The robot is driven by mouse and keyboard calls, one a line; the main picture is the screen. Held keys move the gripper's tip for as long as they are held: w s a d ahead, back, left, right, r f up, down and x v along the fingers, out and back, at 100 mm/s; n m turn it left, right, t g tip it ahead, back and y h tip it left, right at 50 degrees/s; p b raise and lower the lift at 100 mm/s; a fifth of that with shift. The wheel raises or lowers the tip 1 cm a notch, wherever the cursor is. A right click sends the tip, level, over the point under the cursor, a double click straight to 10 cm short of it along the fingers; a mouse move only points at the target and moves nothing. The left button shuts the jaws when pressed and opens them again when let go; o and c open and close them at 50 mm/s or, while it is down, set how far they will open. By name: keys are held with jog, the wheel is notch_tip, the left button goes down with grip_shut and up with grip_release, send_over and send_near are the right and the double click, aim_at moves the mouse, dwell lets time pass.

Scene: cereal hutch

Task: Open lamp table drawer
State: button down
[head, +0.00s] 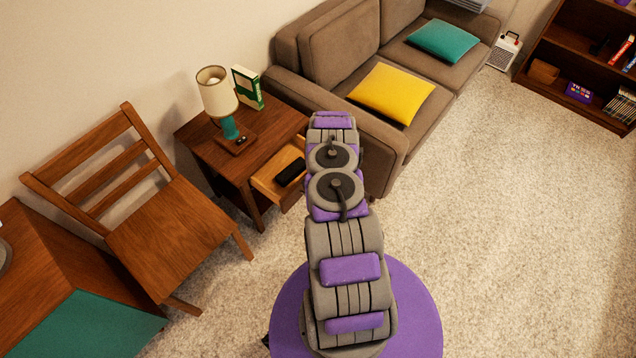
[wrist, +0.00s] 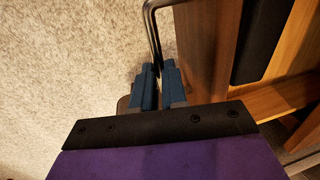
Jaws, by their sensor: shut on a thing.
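The wooden lamp table (head: 197,153) stands between the chair and the sofa. Its drawer (head: 264,182) is pulled out, showing a light wood inside with a dark oblong object (head: 291,172) lying in it. In the wrist view, the drawer front (wrist: 205,45) is right of my fingers, with the dark object (wrist: 264,40) behind it. My gripper (wrist: 158,72) is shut on the dark bar handle (wrist: 151,22) of the drawer. In the head view, my arm hides the gripper and handle.
A lamp (head: 217,92) and a green book (head: 247,87) stand on the table. A wooden chair (head: 170,235) is at left, and a brown sofa (head: 375,140) with cushions is close at right. Carpet (head: 500,220) to the right is clear.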

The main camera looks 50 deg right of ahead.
jog(key=c, duration=1.4)
grip_release()
jog(key=shift+d, duration=0.2)
jog(key=shift+c, duration=0.2)
jog(key=shift+f, duration=0.1)
jog(key=s+r+p, duration=0.3)
jog(key=r+p, duration=0.1)
jog(key=r, duration=1.3)
jog(key=shift+s+d, duration=0.15)
jog(key=shift+d, duration=0.05)
